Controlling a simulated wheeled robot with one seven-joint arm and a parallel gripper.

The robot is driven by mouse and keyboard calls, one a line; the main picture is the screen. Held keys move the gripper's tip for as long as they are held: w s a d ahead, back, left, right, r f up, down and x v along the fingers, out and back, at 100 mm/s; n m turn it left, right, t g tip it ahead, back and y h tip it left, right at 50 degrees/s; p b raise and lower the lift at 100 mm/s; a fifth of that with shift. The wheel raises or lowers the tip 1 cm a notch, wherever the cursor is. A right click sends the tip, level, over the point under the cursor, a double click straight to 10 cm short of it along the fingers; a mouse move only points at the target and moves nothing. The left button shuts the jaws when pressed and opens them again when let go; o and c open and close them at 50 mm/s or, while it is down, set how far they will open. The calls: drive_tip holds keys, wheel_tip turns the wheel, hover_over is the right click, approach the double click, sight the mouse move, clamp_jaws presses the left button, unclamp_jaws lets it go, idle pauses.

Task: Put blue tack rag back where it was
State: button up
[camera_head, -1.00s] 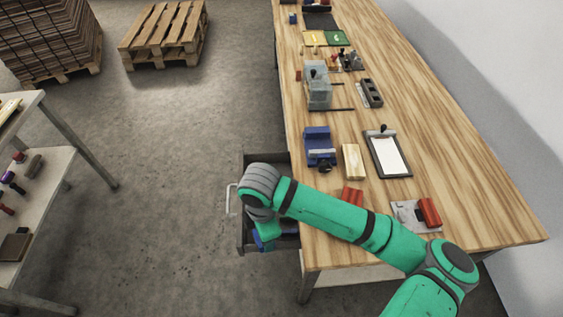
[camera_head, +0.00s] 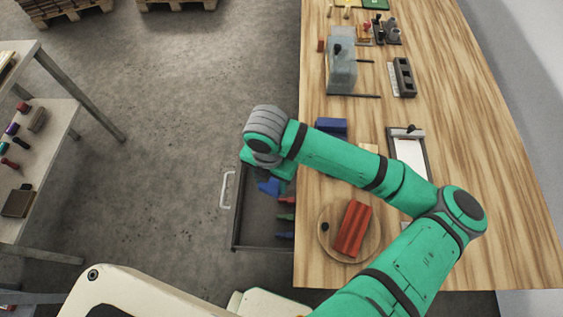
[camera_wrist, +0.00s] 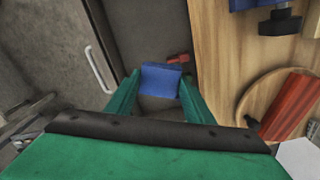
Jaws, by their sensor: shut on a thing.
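The blue tack rag (camera_wrist: 161,77) is a small blue block-like cloth held between the two green fingers of my gripper (camera_wrist: 153,92) in the wrist view. In the head view the rag (camera_head: 269,187) shows just below my gripper (camera_head: 270,175), over the open drawer. The drawer (camera_head: 262,246) is dark, sticks out from the left side of the workbench and has a pale handle (camera_head: 227,190). Whether the rag touches the drawer floor I cannot tell. My arm hides the drawer's far end.
Red, green and blue-handled items (camera_head: 286,216) lie along the drawer's right side. On the wooden workbench (camera_head: 470,120) are a round board (camera_head: 327,247) with a red ribbed block (camera_head: 352,229), a blue vise (camera_head: 331,126) and a clipboard (camera_head: 408,152). A shelf unit (camera_head: 60,115) stands left across clear floor.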

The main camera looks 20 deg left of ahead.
drive_tip(key=w+f, duration=0.2)
drive_tip(key=w, duration=0.1)
drive_tip(key=w+f, duration=0.3)
drive_tip(key=w+a+f, duration=0.1)
drive_tip(key=w+f, duration=0.1)
drive_tip(key=w, duration=0.2)
drive_tip(key=shift+a+f, duration=0.1)
drive_tip(key=shift+f, duration=0.3)
drive_tip(key=shift+w+f, duration=0.3)
drive_tip(key=shift+f, duration=0.1)
wheel_tip(320, 180, down, 3)
drive_tip(key=shift+w, duration=0.2)
drive_tip(key=shift+s+a+f, duration=0.1)
drive_tip(key=shift+s+f, duration=0.05)
drive_tip(key=o, duration=0.6)
drive_tip(key=shift+o, duration=0.2)
